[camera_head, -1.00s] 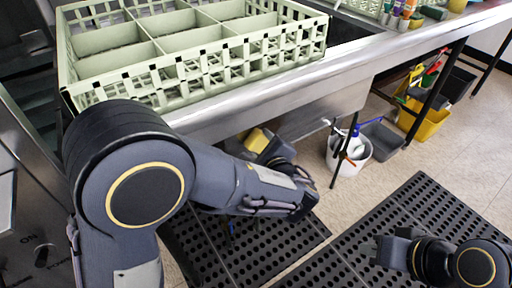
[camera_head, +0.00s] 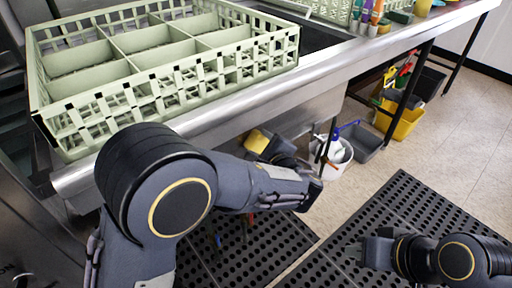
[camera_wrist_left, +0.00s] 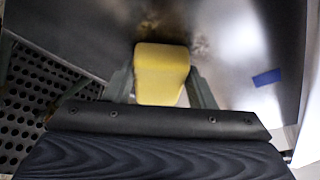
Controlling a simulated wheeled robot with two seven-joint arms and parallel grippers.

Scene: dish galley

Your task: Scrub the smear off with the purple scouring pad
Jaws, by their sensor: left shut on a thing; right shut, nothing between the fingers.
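My left gripper (camera_wrist_left: 161,80) is shut on a yellow block (camera_wrist_left: 160,62), likely a sponge or pad. No purple face of it shows. In the head view the yellow block (camera_head: 257,141) is by the left wrist, below the counter's front edge. Brownish-dark smear marks (camera_wrist_left: 200,46) show on the shiny metal panel (camera_wrist_left: 235,50) just beyond the block in the left wrist view. I cannot tell whether the block touches the panel. My right gripper (camera_head: 356,250) is shut and empty, low over the black floor mat.
A pale green dish rack (camera_head: 150,95) stands on the metal counter (camera_head: 330,75). Blue tape (camera_wrist_left: 268,77) is on the panel. Perforated black mats (camera_head: 400,210) cover the floor.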

